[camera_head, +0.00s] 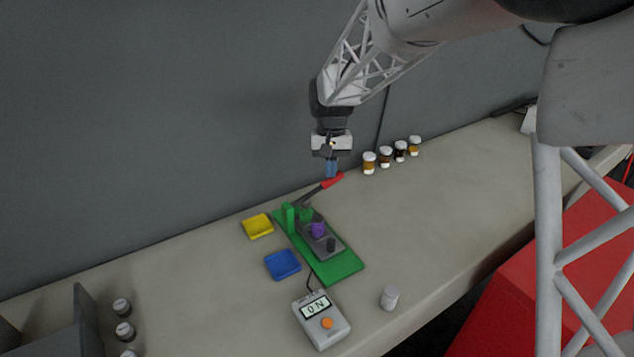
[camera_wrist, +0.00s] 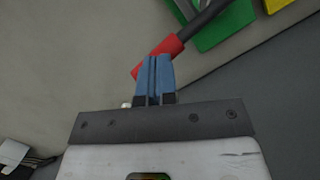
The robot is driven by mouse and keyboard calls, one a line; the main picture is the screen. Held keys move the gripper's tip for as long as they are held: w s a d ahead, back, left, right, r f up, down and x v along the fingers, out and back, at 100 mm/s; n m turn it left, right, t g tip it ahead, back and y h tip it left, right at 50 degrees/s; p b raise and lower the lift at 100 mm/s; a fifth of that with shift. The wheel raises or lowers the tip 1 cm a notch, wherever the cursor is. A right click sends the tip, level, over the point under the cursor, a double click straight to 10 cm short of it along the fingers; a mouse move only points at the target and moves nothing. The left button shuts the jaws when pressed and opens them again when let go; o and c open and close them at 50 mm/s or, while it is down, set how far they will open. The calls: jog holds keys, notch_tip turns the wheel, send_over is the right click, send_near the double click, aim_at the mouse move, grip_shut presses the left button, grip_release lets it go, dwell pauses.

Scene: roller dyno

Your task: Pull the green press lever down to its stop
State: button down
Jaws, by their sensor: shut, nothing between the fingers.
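The green press (camera_head: 346,265) stands on the bench, with a green base and upright post. Its lever is a dark rod (camera_head: 311,193) with a red grip (camera_head: 334,180), slanting up to the right from the post. The red grip also shows in the wrist view (camera_wrist: 159,56), with the dark rod (camera_wrist: 203,20) beyond it. My gripper (camera_head: 332,175) is shut, its blue fingers together, pointing down at the red grip. In the wrist view the fingertips (camera_wrist: 158,60) overlap the grip; whether they touch it I cannot tell. A purple piece (camera_head: 318,230) sits on the press's grey block.
A yellow tray (camera_head: 258,226) and a blue tray (camera_head: 283,265) lie left of the press. A force display (camera_head: 321,319) reading "0 N" and a white cylinder (camera_head: 389,298) stand in front. Several small bottles (camera_head: 385,156) stand behind to the right, near the wall.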

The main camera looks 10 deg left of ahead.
jog(key=shift+w+d+f, duration=0.1)
jog(key=shift+d+f, duration=0.05)
jog(key=shift+f, duration=1.9)
dwell(0.7)
jog(key=shift+r, duration=0.1)
jog(key=shift+s+d+r+v, duration=0.1)
jog(key=shift+s+v, duration=0.25)
jog(key=shift+v, duration=1.3)
jog(key=shift+s+d+r+v, duration=0.1)
jog(key=shift+s+v, duration=0.25)
jog(key=shift+v, duration=1.25)
jog(key=shift+s+d+r+v, duration=0.1)
jog(key=shift+s+v, duration=0.2)
jog(key=shift+v, duration=1.35)
jog(key=shift+f, duration=0.1)
